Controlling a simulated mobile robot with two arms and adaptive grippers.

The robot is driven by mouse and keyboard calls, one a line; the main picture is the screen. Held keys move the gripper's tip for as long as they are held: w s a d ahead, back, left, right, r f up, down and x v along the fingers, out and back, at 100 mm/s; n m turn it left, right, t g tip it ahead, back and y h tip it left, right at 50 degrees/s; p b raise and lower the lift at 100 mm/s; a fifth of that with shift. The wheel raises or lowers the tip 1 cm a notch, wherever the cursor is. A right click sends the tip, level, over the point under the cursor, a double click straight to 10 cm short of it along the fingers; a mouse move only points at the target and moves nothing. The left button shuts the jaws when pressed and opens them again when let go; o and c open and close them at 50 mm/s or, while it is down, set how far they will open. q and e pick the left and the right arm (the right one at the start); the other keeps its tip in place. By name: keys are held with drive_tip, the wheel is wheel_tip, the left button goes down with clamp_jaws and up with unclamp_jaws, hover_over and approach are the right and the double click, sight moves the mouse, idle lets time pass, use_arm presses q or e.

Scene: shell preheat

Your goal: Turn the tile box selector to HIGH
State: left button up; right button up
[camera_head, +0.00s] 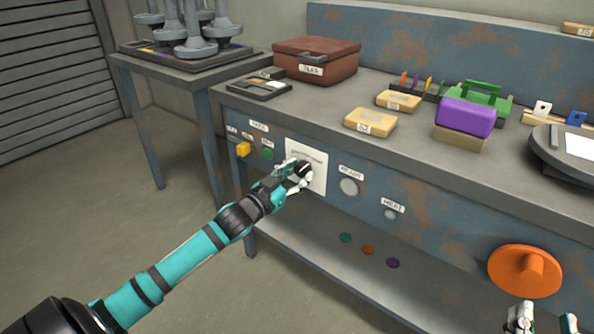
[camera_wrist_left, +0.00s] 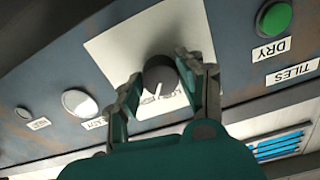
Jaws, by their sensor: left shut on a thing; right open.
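The selector is a dark round knob (camera_wrist_left: 160,75) with a white pointer line, set on a white plate (camera_head: 316,182) on the front of the blue bench. The plate's printed lettering is too small or too covered to read. My left gripper (camera_head: 300,172) is at the plate, and in the left wrist view its two fingers (camera_wrist_left: 163,88) stand on either side of the knob, shut on it. In the head view the gripper partly hides the knob. My right gripper (camera_head: 543,322) is open at the bottom right edge, just below an orange knob.
The large orange knob (camera_head: 515,268) juts out at right. A brown TILES box (camera_head: 317,58) stands on the bench.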

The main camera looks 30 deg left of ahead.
use_arm(q)
drive_tip(key=shift+m+p, duration=0.65)
drive_tip(key=shift+m, duration=0.15)
drive_tip(key=o, duration=1.1)
drive_tip(key=shift+o, duration=0.2)
use_arm(e)
wheel_tip(320, 180, down, 7)
drive_tip(key=d+g+h, duration=0.1)
drive_tip(key=g, duration=0.3)
drive_tip(key=shift+w+g, duration=0.15)
drive_tip(key=shift+g, duration=0.15)
drive_tip(key=shift+f, duration=0.1)
use_arm(q)
drive_tip(key=s+a, duration=0.1)
drive_tip(key=s, duration=1.1)
